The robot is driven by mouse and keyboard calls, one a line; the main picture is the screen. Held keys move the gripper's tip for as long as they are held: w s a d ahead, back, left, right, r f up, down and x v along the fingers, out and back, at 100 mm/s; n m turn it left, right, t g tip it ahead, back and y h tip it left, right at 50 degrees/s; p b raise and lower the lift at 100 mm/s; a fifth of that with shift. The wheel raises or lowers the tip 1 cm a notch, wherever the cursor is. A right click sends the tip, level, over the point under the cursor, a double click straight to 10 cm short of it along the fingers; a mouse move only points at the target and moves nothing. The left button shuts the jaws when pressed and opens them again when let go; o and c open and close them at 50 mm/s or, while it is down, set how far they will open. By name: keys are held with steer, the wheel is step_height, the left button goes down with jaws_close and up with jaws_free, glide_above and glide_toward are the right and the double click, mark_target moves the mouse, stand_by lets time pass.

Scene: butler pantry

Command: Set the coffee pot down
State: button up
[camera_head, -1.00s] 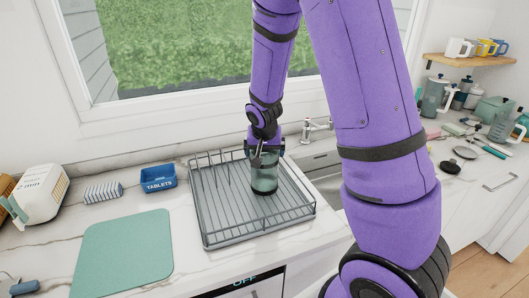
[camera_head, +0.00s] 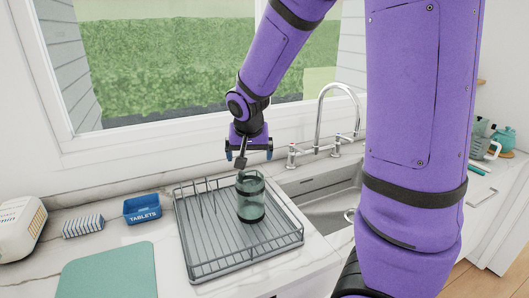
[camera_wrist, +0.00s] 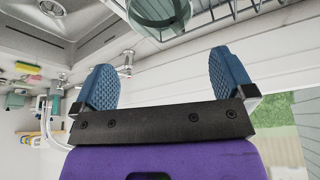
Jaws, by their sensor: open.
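The coffee pot (camera_head: 250,200) is a dark greenish glass cylinder with a dark base. It stands upright on the wire dish rack (camera_head: 211,262), toward the rack's right side. My gripper (camera_head: 248,154) is above and behind the pot, apart from it, with its fingers spread and nothing between them. In the wrist view my gripper (camera_wrist: 160,78) shows two blue textured fingertips wide apart. The pot's round glass end (camera_wrist: 160,14) shows at the top of that view, beyond the fingertips.
A sink (camera_head: 335,203) with a tall chrome faucet (camera_head: 321,120) lies right of the rack. Left are a blue tablets box (camera_head: 142,210), a striped sponge (camera_head: 83,226) and a green mat (camera_head: 110,275). The window wall is close behind.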

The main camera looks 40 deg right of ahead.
steer(key=s+a+r+n, duration=0.2)
steer(key=s+r, duration=0.2)
steer(key=s, duration=0.4)
steer(key=s+a+r+n+t+y, duration=0.1)
steer(key=s+a+r+n, duration=0.1)
steer(key=s+r, duration=0.3)
steer(key=s+a+r+n+y, duration=0.1)
steer(key=s+r, duration=0.4)
steer(key=s, duration=0.5)
steer(key=shift+s+a+r+n+t, duration=0.15)
steer(key=shift+s+a+n+t, duration=0.2)
steer(key=shift+a+n, duration=0.35)
steer(key=shift+d, duration=0.15)
